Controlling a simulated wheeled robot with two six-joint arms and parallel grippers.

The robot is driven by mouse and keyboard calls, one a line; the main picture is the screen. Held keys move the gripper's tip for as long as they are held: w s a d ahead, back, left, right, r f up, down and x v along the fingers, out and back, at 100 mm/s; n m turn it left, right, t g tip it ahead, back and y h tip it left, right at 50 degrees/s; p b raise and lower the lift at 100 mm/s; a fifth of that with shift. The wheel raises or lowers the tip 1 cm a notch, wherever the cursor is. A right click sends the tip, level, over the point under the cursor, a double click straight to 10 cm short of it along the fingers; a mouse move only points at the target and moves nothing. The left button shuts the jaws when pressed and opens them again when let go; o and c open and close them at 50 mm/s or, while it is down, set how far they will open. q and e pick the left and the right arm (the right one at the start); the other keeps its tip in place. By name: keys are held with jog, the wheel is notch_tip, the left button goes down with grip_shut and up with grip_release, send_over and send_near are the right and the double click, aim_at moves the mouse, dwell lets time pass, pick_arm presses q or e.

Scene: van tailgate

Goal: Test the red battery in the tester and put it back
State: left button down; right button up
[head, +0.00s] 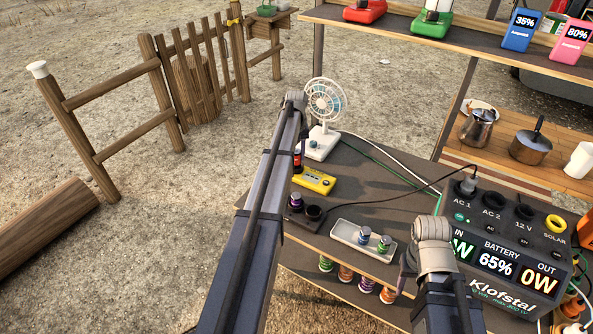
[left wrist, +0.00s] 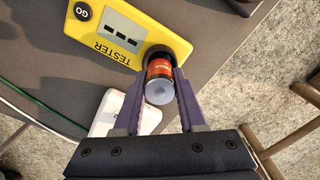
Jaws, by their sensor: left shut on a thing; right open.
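My left gripper (left wrist: 161,74) is shut on the red battery (left wrist: 159,69), whose pale end faces the left wrist camera. The battery's far end is at the round black socket on the yellow tester (left wrist: 92,15); I cannot tell how deep it sits. The tester's GO button (left wrist: 82,11) and dark display windows (left wrist: 120,33) show, with no lit reading visible. In the head view a bit of the red battery (head: 297,160) shows beside my left arm, at the left end of the tester (head: 317,180). My right gripper is hidden; only its arm shows.
A dark holder (head: 290,215) near the table edge has a purple-banded battery (head: 296,201) and an empty round cup (head: 313,212). A white tray (head: 345,238) holds two batteries. A fan (head: 323,110) stands behind the tester; a power station (head: 515,250) is at right.

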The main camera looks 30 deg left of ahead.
pick_arm(q)
jog(key=shift+f, duration=0.3)
jog(key=shift+f+b, duration=1)
jog(key=shift+b, duration=0.2)
jog(key=shift+s+d+b, duration=0.15)
jog(key=shift+s+b, duration=0.1)
jog(key=shift+b, duration=0.05)
jog(key=shift+c, duration=2.2)
grip_release()
jog(key=shift+s+d, duration=0.1)
jog(key=shift+o, duration=0.2)
jog(key=shift+w+r+p, duration=0.2)
jog(key=shift+r+p, duration=0.35)
jog(key=shift+p, duration=0.3)
jog(key=r+p, duration=0.7)
jog(key=shift+a, duration=0.2)
